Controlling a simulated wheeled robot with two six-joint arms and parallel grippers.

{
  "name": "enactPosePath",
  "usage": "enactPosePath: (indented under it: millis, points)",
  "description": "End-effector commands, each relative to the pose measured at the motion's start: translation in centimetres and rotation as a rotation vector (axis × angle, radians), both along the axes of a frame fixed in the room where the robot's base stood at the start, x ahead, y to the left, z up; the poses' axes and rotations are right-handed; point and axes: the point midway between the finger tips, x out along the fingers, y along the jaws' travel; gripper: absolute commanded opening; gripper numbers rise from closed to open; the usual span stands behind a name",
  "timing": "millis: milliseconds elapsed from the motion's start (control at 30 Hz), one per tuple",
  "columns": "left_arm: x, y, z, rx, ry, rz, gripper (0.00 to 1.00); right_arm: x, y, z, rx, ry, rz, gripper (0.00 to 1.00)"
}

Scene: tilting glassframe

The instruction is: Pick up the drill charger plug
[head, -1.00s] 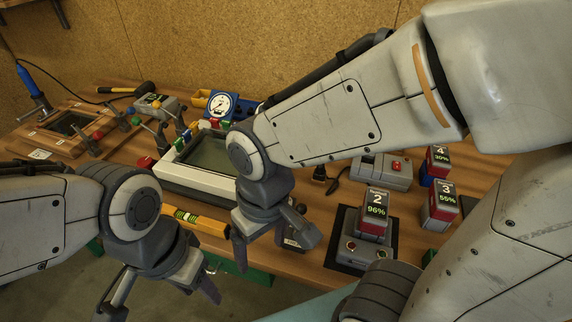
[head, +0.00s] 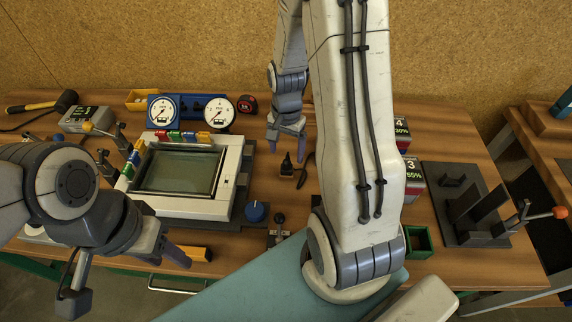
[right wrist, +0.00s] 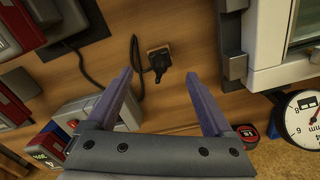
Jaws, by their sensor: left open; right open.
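The drill charger plug (head: 287,164) is a small black plug standing on the wooden table, right of the framed glass panel. In the right wrist view the plug (right wrist: 159,62) sits on a small orange-brown base, and a black cord lies beside it. My right gripper (head: 286,150) is open and empty, above and just behind the plug in the head view. In the right wrist view the plug shows between and just beyond the open fingertips (right wrist: 160,74). My left gripper (head: 125,278) is open and empty at the table's front left, far from the plug.
The white-framed glass panel (head: 228,205) stands left of the plug. Gauges (head: 220,111) and a red tape measure (head: 247,103) are behind it. A grey charger box (right wrist: 85,116) and red-and-grey batteries (right wrist: 14,108) are near the plug in the right wrist view. A blue knob (head: 256,211) is in front.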

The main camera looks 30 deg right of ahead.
Motion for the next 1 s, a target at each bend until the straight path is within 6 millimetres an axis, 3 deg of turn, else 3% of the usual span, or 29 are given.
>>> enactPosePath:
  millis: [167, 500, 767, 800, 1000]
  points:
    - [0.0, 0.0, 0.4, 0.000, 0.000, 0.000, 0.50, 0.0, 0.2, -1.1, 0.001, 0.003, 0.004, 0.86]
    - [0.0, 0.0, 1.3, 0.000, 0.000, 0.001, 0.50, 0.0, 0.0, -5.2, 0.001, 0.002, 0.001, 0.86]
    - [0.0, 0.0, 1.3, 0.000, 0.000, 0.001, 0.50, 0.1, -0.1, -5.6, 0.001, -0.001, 0.000, 0.86]
    - [0.0, 0.0, 1.3, 0.000, 0.000, 0.001, 0.50, 0.1, -0.1, -5.6, 0.001, -0.001, 0.000, 0.82]
    - [0.0, 0.0, 1.3, 0.000, 0.000, 0.001, 0.50, 0.1, -0.1, -5.6, 0.000, -0.001, 0.000, 0.05]
